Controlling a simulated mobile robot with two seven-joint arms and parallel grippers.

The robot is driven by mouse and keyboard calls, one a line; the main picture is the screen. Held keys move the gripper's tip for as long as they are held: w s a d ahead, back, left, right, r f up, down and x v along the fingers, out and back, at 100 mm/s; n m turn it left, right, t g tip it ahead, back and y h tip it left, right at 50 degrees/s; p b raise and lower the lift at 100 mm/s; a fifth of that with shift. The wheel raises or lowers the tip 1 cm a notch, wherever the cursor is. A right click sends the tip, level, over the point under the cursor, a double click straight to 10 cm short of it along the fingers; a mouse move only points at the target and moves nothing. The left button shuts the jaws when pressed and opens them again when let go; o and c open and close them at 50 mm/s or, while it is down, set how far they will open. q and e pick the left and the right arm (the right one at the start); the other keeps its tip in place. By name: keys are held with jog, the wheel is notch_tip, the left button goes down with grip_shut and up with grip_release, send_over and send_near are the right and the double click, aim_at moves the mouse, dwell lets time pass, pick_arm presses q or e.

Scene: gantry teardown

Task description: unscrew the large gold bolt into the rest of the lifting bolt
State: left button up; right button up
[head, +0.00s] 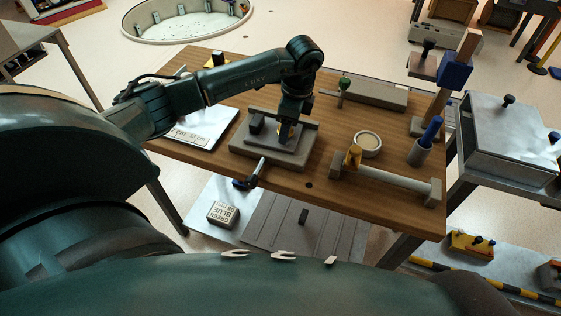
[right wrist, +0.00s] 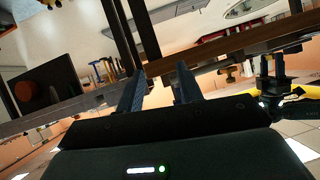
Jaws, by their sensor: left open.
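My left gripper (head: 287,133) is open and points down over a stepped grey block fixture (head: 262,155) on the wooden table. A small gold part, perhaps the large gold bolt (head: 300,136), shows beside the fingers; the fingers hide most of it, and I cannot tell whether they touch it. I cannot make out for certain which part is the lifting bolt's rest. A yellow piece (head: 353,156) stands at the left end of a pale bar on grey supports. My right gripper (right wrist: 160,88) shows in the right wrist view with its fingers apart and nothing between them.
A white labelled plate (head: 205,125) lies left of the fixture.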

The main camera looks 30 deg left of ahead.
pick_arm(q)
jog(key=shift+w+d+r, duration=0.1)
jog(key=shift+w+r, duration=0.05)
jog(key=shift+r, duration=0.55)
notch_tip(320, 180, up, 12)
jog(key=d, duration=0.1)
jog(key=shift+w+d, duration=0.2)
jog(key=shift+d, duration=0.15)
pick_arm(e)
jog(key=shift+s+d+f+n+g, duration=0.1)
jog(key=shift+d+f+n+g, duration=0.1)
jog(key=shift+f, duration=0.25)
jog(key=shift+d+f+n+g, duration=0.1)
jog(key=shift+f+n, duration=0.1)
jog(key=shift+f, duration=0.25)
pick_arm(q)
jog(key=shift+f, duration=0.1)
